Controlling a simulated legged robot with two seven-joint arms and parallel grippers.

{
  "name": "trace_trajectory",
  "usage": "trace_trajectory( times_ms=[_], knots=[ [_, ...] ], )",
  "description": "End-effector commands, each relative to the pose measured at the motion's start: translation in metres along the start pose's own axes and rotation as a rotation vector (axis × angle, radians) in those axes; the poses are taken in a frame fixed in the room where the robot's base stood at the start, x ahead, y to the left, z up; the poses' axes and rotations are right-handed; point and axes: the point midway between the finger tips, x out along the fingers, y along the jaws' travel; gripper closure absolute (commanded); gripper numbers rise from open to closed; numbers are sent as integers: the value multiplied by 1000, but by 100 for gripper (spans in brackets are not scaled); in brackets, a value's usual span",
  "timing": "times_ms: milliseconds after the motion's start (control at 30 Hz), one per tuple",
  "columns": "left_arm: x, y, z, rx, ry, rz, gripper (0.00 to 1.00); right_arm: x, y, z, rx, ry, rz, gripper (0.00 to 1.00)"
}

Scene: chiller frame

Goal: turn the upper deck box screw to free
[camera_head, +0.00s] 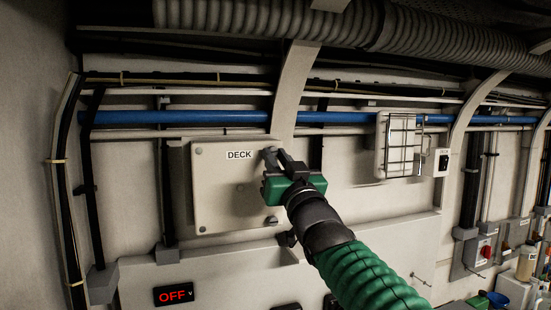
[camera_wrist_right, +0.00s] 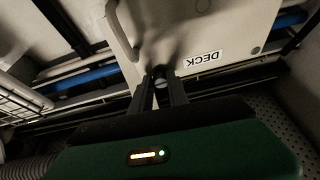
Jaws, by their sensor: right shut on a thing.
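The deck box (camera_head: 225,190) is a pale, flat box on the wall with a DECK label (camera_head: 239,155) near its top edge. My right gripper (camera_head: 270,154) is at the box's upper right corner, beside the label. In the right wrist view its two dark fingers (camera_wrist_right: 160,75) are closed on the upper deck box screw (camera_wrist_right: 161,83), a small round head mostly hidden between the fingertips. The box (camera_wrist_right: 205,25) also fills the top of that view. A lower screw (camera_head: 271,221) shows at the box's lower right. My left gripper is not in view.
A blue pipe (camera_head: 180,117) runs along the wall above the box. A caged lamp (camera_head: 399,145) and a small switch box (camera_head: 441,162) are to the right. A red OFF display (camera_head: 173,294) is below. A curved frame rib (camera_head: 289,90) rises just behind my gripper.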

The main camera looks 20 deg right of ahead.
Motion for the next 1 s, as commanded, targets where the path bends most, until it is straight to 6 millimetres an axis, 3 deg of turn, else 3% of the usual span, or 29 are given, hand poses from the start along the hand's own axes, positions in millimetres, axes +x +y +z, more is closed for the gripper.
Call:
trace_trajectory(
  times_ms=[1000],
  knots=[
    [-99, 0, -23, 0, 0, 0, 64, 4, 8, -8, -857, -33, -353, 100]
  ],
)
